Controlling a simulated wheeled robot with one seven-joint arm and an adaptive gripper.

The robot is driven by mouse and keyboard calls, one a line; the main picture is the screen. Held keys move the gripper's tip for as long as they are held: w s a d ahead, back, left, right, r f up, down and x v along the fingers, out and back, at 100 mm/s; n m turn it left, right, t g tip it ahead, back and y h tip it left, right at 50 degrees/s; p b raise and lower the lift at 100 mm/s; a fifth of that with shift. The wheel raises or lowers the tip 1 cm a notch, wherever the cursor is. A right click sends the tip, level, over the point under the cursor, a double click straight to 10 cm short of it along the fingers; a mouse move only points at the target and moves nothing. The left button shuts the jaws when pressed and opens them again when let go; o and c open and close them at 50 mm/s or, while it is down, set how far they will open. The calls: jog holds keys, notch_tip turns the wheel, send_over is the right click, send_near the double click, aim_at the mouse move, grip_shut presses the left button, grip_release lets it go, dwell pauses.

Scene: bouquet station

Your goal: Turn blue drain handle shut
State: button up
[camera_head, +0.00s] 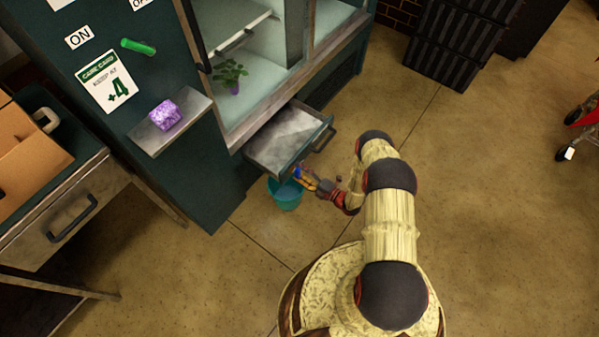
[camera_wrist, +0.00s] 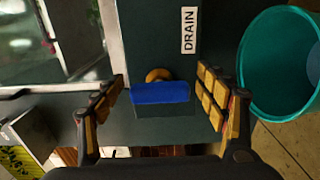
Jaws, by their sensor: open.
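The blue drain handle (camera_wrist: 160,93) shows in the wrist view as a bar lying across the picture, in front of a brass-coloured valve part (camera_wrist: 158,75). A white DRAIN label (camera_wrist: 189,30) is on the dark cabinet panel behind it. My gripper (camera_wrist: 162,88) is open, with one padded finger on each side of the handle. In the head view my gripper (camera_head: 306,180) is low at the cabinet front, below the open drawer, and a small blue bit of the handle (camera_head: 299,172) shows there.
A teal bucket (camera_head: 285,196) stands on the floor just beside my gripper; it fills the right of the wrist view (camera_wrist: 252,65). The open drawer (camera_head: 290,140) juts out above. Dark crates (camera_head: 450,50) stand at the back.

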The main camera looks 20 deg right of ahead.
jog(key=shift+s+d, duration=0.1)
jog(key=v, duration=1.1)
jog(key=shift+s+d, duration=0.2)
jog(key=shift+s, duration=0.1)
